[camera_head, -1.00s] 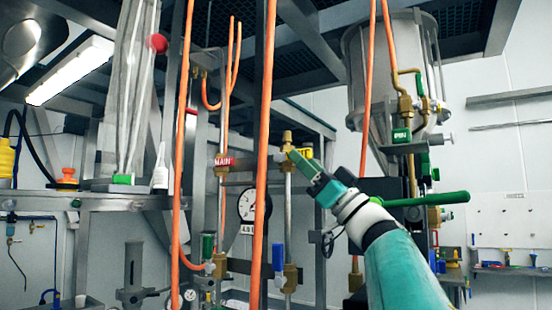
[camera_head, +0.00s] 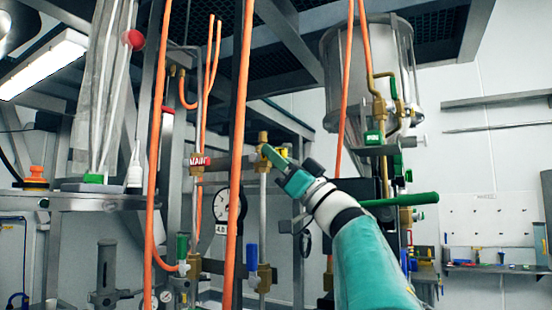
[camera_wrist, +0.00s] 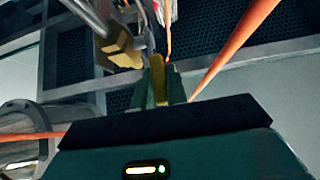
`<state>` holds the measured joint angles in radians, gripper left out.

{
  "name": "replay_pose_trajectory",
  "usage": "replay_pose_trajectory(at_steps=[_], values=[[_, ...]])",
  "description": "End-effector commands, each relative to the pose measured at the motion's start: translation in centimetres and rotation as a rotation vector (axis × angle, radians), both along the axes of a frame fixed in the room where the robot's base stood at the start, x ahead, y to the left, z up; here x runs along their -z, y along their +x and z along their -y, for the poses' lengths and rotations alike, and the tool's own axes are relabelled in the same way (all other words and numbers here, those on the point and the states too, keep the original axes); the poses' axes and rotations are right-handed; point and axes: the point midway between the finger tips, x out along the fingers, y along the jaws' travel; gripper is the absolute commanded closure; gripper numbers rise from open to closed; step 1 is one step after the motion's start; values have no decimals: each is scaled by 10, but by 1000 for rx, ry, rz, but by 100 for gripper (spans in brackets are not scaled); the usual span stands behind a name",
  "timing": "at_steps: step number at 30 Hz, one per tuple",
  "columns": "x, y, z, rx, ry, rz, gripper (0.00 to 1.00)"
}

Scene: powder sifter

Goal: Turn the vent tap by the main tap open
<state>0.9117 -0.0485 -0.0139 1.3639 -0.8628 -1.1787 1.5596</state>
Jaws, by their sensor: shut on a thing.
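The vent tap is a brass body (camera_head: 263,138) on a vertical pipe, right of the red MAIN tap label (camera_head: 200,161). Its brass also shows in the wrist view (camera_wrist: 121,48). My gripper (camera_head: 267,152) is at this tap in the head view. In the wrist view my gripper (camera_wrist: 161,88) is shut on a narrow yellow handle (camera_wrist: 157,68), which stands up between the fingers beside the brass body. A bit of yellow (camera_head: 284,153) shows behind the fingers in the head view. The fingers partly hide the handle.
Orange hoses (camera_head: 238,150) hang left of the tap, and another (camera_head: 345,90) passes behind my arm. A pressure gauge (camera_head: 221,205) and a blue-handled valve (camera_head: 252,257) sit lower. A green lever (camera_head: 400,200) and a metal hopper (camera_head: 365,75) stand to the right.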

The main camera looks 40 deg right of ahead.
Motion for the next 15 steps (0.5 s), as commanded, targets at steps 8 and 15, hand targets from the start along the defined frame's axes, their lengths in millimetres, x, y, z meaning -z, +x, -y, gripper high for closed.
replay_pose_trajectory(at_steps=[8,15], values=[[-9,2,-2,-4,-63,-164,100],[-10,3,-1,-3,-76,-217,100]])
